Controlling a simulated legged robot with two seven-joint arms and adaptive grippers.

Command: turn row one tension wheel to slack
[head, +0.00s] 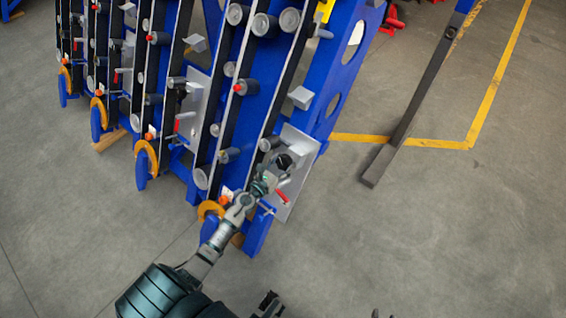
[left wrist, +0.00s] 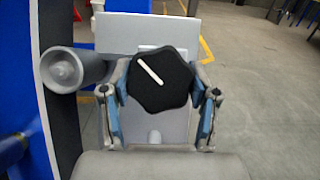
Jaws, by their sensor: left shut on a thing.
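The row one tension wheel (head: 284,162) is a black lobed knob on a light grey plate at the lower end of the nearest blue row. In the left wrist view the wheel (left wrist: 160,82) faces me, and its white pointer line slants from upper left down to its middle. My left gripper (head: 272,176) is at the wheel. In the left wrist view its blue-padded fingers (left wrist: 160,112) stand on either side of the wheel, shut on it. Dark parts at the bottom edge of the head view may be my right gripper; its jaws cannot be made out.
A red lever (head: 281,197) sits just below the wheel on the plate. A grey roller (left wrist: 72,70) sticks out left of the wheel. Several more blue rows with orange hooks (head: 146,157) stand to the left.

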